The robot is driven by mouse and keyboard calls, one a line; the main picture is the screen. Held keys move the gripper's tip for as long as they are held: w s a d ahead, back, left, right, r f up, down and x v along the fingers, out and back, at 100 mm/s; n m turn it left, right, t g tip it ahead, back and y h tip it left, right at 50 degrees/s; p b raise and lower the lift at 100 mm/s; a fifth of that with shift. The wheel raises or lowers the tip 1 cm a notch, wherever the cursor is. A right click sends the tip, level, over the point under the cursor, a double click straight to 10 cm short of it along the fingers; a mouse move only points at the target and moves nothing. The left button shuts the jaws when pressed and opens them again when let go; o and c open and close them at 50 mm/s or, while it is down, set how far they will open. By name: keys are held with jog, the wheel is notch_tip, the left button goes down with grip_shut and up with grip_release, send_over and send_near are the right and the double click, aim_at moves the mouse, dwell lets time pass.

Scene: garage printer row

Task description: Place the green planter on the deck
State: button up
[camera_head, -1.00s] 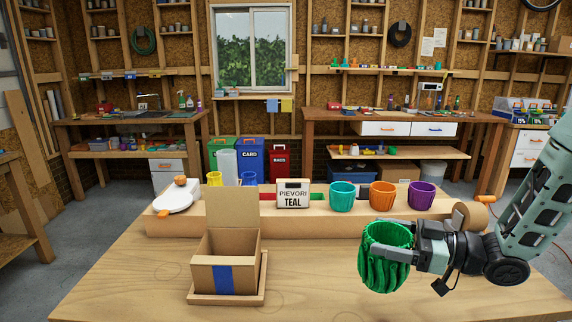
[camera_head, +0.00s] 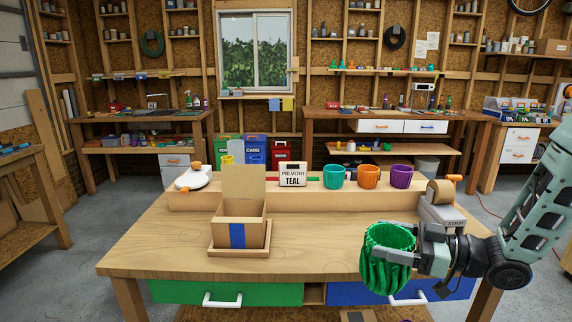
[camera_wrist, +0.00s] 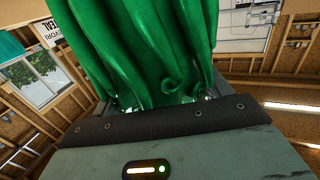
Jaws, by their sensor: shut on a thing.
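The green planter (camera_head: 384,272), a ribbed cup, is held upright in my gripper (camera_head: 402,252) at the lower right of the head view. One finger shows across its side; the other is mostly hidden. In the wrist view the green planter (camera_wrist: 150,45) fills the upper middle, against the gripper (camera_wrist: 165,130). The planter is in front of the table's right front edge in the picture, overlapping the blue drawer. A raised wooden ledge (camera_head: 300,202) runs along the table's back. I cannot tell which surface is called the deck.
Teal (camera_head: 333,177), orange (camera_head: 368,176) and purple (camera_head: 401,176) planters and a "PIEVORI TEAL" sign (camera_head: 293,174) stand along the ledge. An open cardboard box (camera_head: 238,226) sits on a wooden tray (camera_head: 215,251). A tape dispenser (camera_head: 438,212) is behind my gripper. The tabletop's middle (camera_head: 320,240) is clear.

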jog(key=s+d+f+m+t+h, duration=0.1)
jog(key=d+f+m+t+h, duration=0.2)
jog(key=f, duration=0.5)
jog(key=s+d+f+m+t+h, duration=0.2)
jog(key=d+f+m+t+h, duration=0.2)
jog(key=f+h, duration=0.4)
jog(key=s+d+f+m+t+h, duration=0.2)
jog(key=d+f+m+t+h, duration=0.2)
jog(key=f, duration=0.4)
jog(key=shift+s+d+m+h+p, duration=0.3)
jog(key=shift+d+m+h, duration=0.35)
jog(key=shift+m, duration=0.65)
jog(key=shift+w+a, duration=0.1)
jog(key=shift+a, duration=0.25)
jog(key=shift+d, duration=0.2)
